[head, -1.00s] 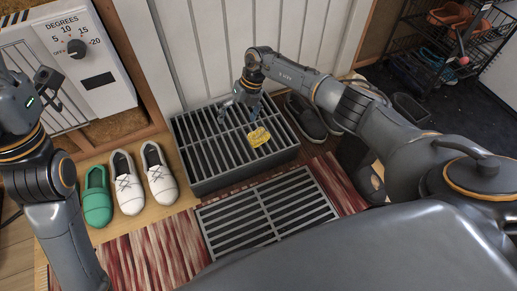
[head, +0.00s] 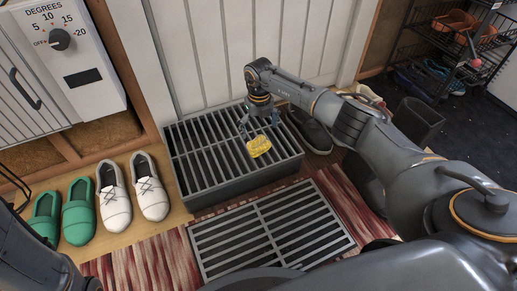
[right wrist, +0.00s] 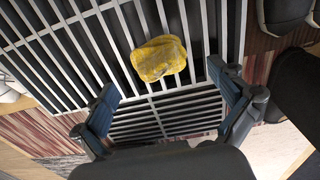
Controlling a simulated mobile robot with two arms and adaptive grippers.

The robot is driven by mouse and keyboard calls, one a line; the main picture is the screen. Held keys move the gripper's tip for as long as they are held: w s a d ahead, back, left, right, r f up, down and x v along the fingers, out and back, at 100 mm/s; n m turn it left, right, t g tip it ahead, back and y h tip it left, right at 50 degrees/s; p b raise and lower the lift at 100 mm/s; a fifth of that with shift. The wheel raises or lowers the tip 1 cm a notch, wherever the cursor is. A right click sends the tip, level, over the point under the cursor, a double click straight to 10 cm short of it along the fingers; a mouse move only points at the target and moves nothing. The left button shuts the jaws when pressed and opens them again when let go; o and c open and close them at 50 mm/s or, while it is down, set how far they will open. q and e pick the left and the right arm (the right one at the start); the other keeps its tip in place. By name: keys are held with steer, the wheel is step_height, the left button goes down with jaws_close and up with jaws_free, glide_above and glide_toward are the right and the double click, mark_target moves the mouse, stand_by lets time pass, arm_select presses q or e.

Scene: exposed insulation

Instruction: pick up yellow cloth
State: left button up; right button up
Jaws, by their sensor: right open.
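The yellow cloth (head: 258,146) is a small crumpled bundle on the slatted grey metal rack (head: 196,187), near its right side. In the right wrist view the cloth (right wrist: 158,58) lies on the bars, ahead of and between my fingers. My right gripper (head: 259,122) is over the rack, close to the cloth in the head view. Its two fingers (right wrist: 162,84) are spread apart with nothing between them; I see no contact with the cloth. My left gripper is out of view; only part of my left arm shows at the lower left.
Green shoes (head: 79,212) and white shoes (head: 150,186) stand left of the rack. Dark shoes (head: 310,130) stand to its right. A flat floor grate (head: 270,232) lies in front on a red striped rug (head: 150,262). A white panelled wall (head: 215,60) rises behind.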

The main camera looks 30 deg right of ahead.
mark_target(259, 138)
steer(key=f+b, duration=0.3)
steer(key=s+f+b, duration=0.1)
steer(key=shift+a+f, duration=0.3)
steer(key=shift+f, duration=0.1)
steer(key=shift+f+b, duration=0.3)
steer(key=shift+b, duration=0.05)
steer(key=shift+r, duration=0.15)
steer(key=shift+c, duration=0.2)
steer(key=c, duration=0.8)
